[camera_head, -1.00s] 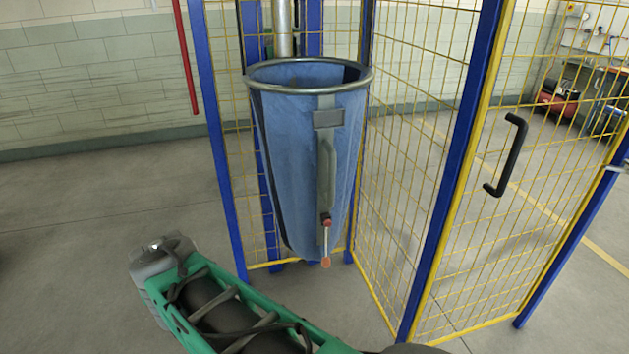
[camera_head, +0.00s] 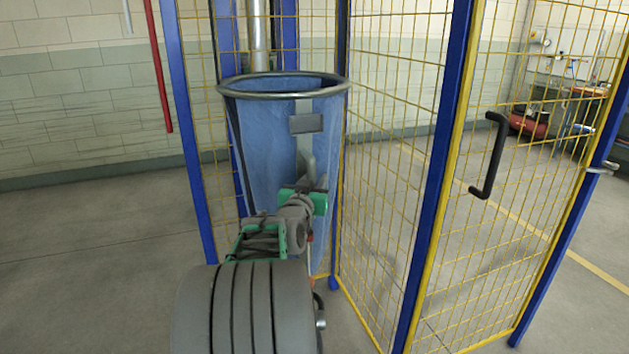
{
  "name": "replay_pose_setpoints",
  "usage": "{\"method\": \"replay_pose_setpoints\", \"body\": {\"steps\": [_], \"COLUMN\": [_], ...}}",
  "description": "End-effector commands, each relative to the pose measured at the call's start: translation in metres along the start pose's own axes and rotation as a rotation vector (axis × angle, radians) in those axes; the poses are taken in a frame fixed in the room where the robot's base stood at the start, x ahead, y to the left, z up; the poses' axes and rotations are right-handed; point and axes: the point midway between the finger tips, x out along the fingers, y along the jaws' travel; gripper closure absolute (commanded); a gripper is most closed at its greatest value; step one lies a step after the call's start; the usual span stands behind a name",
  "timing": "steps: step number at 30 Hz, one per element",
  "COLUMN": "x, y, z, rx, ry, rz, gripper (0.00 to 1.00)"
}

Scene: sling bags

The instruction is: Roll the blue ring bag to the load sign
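The blue ring bag (camera_head: 265,135) hangs upright with its open mouth up, held by a grey metal ring (camera_head: 284,84) at the top. A grey strap with a dark plate runs down its front. My arm reaches up from the bottom of the view, and its green and grey end, my gripper (camera_head: 312,182), is at the front of the bag by the strap. The fingers are too hidden to tell whether they are open or shut, or touching the strap. The bag's lower part is mostly hidden behind my arm. No load sign is visible.
A yellow mesh fence with blue posts (camera_head: 437,180) stands behind and right of the bag. A black handle (camera_head: 490,156) is on its right panel. A red pipe (camera_head: 157,65) runs down the wall. The floor at left (camera_head: 90,270) is clear.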

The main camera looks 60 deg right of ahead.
Motion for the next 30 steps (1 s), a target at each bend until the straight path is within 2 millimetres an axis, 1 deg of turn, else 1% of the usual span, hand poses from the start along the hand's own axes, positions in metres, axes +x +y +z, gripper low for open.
{"method": "replay_pose_setpoints", "body": {"steps": [7,17,30], "x": [0.0013,0.0011,0.0010], "y": [-0.0004,-0.0004,-0.0005], "z": [0.0001,0.0002,0.0002], "rx": [0.000,0.000,0.000], "ry": [0.000,0.000,-0.001], "rz": [-0.001,-0.001,-0.001], "gripper": [0.72,0.99,1.00]}}
